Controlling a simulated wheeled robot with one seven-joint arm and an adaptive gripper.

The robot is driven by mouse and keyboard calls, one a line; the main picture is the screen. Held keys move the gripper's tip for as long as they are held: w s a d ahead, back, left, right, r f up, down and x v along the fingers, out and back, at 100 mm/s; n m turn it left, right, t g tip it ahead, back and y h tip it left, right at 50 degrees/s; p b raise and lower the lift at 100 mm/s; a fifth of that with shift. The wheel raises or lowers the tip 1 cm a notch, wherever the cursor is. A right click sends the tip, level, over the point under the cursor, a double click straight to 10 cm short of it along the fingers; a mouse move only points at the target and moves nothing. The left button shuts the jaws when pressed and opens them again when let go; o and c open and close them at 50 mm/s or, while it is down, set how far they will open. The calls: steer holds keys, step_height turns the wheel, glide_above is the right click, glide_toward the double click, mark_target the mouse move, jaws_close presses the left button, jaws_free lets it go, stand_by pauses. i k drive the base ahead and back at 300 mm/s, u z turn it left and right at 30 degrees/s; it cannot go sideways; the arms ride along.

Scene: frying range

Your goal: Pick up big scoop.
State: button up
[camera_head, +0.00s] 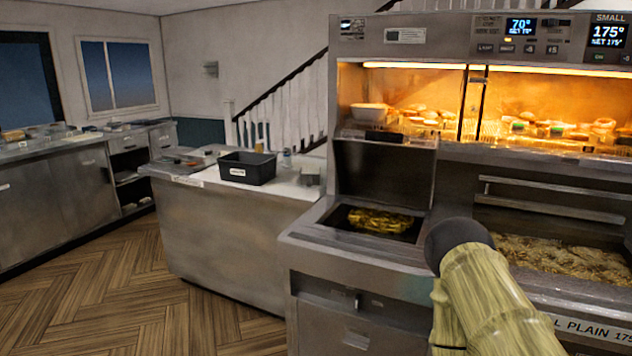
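I cannot make out a big scoop for certain in the head view. A pale, bowl-like item (370,113) sits at the left end of the lit warming cabinet; I cannot tell whether it is a scoop. My arm, pale and ribbed with a dark rounded end, rises at the lower right in front of the range. Its fingers do not show, so I cannot see whether anything is held. My arm hides part of the range front.
The frying range (330,250) has a recessed pan of yellow food (378,221) and a fryer of golden food (560,258). A black tub (247,168) stands on the counter (225,235) to the left. Another steel counter (60,205) lines the far left. The wooden floor (120,300) is clear.

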mark_target(309, 180)
steer(key=z, duration=2.15)
steer(key=i, duration=1.65)
steer(key=u, duration=3.2)
